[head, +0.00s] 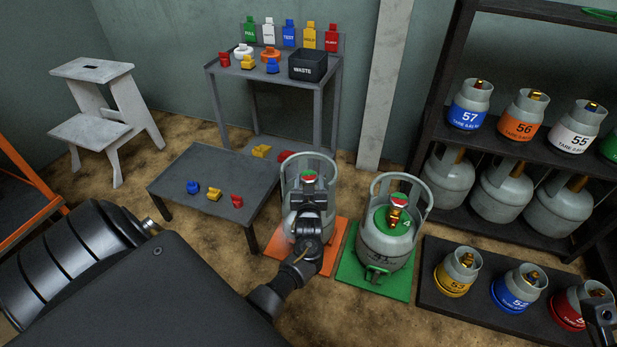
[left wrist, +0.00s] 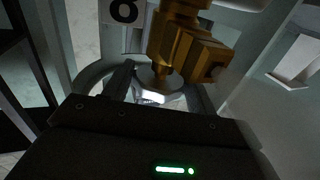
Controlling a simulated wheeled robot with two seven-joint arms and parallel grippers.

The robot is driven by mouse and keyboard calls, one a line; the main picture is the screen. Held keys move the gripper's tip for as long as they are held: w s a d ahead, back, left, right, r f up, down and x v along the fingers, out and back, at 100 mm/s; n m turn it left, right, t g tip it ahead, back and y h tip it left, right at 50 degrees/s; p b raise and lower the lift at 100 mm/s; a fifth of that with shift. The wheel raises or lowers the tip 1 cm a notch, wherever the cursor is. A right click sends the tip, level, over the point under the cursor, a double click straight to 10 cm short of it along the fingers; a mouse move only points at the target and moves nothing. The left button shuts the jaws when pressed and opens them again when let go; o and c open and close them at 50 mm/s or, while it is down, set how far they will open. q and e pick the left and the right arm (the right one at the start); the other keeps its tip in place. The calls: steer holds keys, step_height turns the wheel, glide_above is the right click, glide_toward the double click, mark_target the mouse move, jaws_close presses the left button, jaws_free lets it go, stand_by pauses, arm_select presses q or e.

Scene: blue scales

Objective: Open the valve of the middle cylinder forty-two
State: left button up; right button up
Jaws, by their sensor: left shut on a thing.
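A grey gas cylinder (head: 290,222) with a collar stands upright on an orange plate (head: 277,267). Its valve handwheel (head: 309,177), red and green on top, shows above my left gripper (head: 309,193).
Another grey cylinder (head: 386,246) stands close on the right, on a green plate (head: 350,274). A low table (head: 240,172) with coloured pieces is on the left. A rack (head: 450,140) of cylinders and a dark platform (head: 450,300) with more cylinders are on the right.

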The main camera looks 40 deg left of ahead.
arm_select(q)
steer(key=o, duration=1)
steer(key=shift+h, duration=0.3)
